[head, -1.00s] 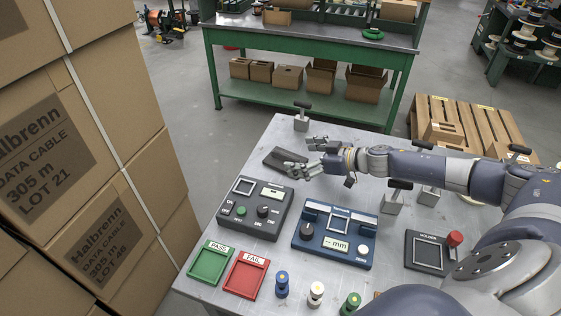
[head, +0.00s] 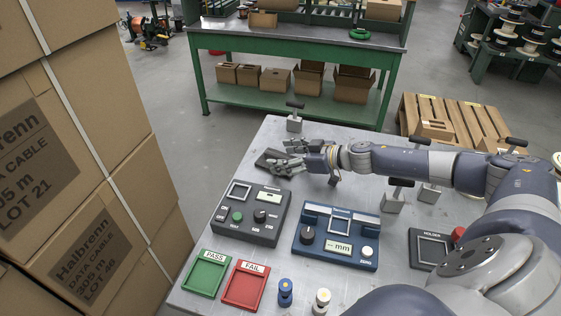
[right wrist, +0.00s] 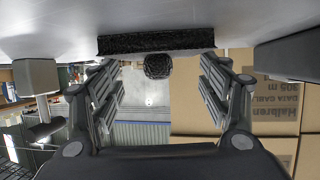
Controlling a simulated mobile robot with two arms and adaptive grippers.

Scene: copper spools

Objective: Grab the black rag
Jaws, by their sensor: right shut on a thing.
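The black rag (head: 266,157) is a dark flat piece on the grey metal table, near its far left edge. My right gripper (head: 289,156) reaches it from the right, low over the table. Its two fingers are closed in on the rag from both sides, and they partly cover it in the head view. In the right wrist view the rag (right wrist: 156,42) is a textured dark band between the fingertips, with a rounded dark lump at its middle. My left gripper is not in view.
A dark grey tester (head: 250,214) and a blue gauge (head: 337,237) stand in front of the rag. A black-handled clamp (head: 294,121) stands just behind it. Stacked cartons (head: 85,150) rise at the left. Green and red trays lie at the table's front.

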